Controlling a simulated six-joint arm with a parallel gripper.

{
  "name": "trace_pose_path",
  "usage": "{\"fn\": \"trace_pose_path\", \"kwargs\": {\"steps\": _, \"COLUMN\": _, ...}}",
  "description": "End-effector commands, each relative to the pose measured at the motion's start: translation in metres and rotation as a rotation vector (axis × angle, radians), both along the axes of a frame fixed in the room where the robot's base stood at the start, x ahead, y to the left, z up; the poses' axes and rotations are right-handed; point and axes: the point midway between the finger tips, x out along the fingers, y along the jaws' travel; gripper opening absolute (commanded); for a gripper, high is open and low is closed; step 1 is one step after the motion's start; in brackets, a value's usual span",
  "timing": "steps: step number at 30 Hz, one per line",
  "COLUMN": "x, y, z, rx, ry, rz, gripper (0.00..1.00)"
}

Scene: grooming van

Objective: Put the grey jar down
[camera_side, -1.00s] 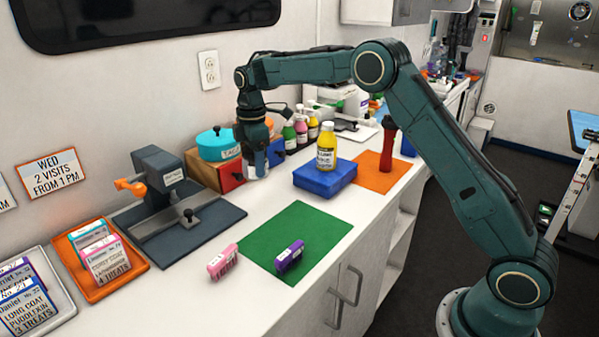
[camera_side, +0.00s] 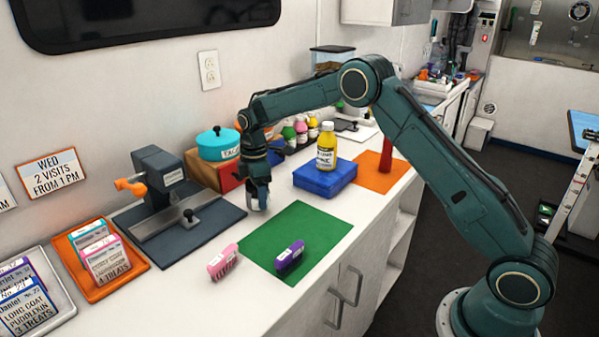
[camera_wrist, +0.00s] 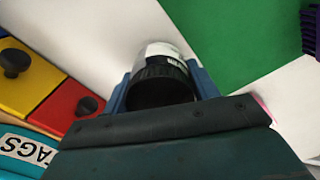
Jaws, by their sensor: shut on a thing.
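The grey jar (camera_side: 256,201) is in my gripper (camera_side: 257,190), low over the white counter between the dark press mat and the green mat (camera_side: 296,238). In the wrist view the jar (camera_wrist: 163,52) shows a dark lid and a pale, labelled body, with a blue finger of my gripper (camera_wrist: 160,88) on each side. My gripper is shut on the jar. The jar looks about upright. I cannot tell whether its bottom touches the counter.
A blue box (camera_side: 325,180) with a yellow bottle (camera_side: 326,146) stands to the right. Coloured drawers (camera_side: 213,172) with a teal pot (camera_side: 218,145) stand behind. Bare counter lies around the jar.

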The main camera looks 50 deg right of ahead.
Motion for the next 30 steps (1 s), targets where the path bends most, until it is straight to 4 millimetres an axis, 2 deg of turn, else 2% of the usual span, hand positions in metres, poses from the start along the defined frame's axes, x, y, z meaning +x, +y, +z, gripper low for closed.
{"fn": "trace_pose_path", "kwargs": {"steps": 4, "x": 0.000, "y": 0.000, "z": -0.009, "rx": 0.000, "ry": -0.002, "rz": 0.000, "gripper": 0.31}}
{"fn": "trace_pose_path", "kwargs": {"steps": 18, "x": 0.000, "y": 0.000, "z": -0.014, "rx": 0.000, "ry": -0.002, "rz": 0.000, "gripper": 0.31}}
{"fn": "trace_pose_path", "kwargs": {"steps": 19, "x": 0.000, "y": 0.000, "z": -0.015, "rx": 0.000, "ry": -0.001, "rz": 0.000, "gripper": 0.61}}
{"fn": "trace_pose_path", "kwargs": {"steps": 22, "x": 0.000, "y": 0.000, "z": -0.014, "rx": 0.000, "ry": -0.001, "rz": 0.000, "gripper": 0.81}}
{"fn": "trace_pose_path", "kwargs": {"steps": 30, "x": 0.000, "y": 0.000, "z": -0.014, "rx": 0.000, "ry": -0.002, "rz": 0.000, "gripper": 0.81}}
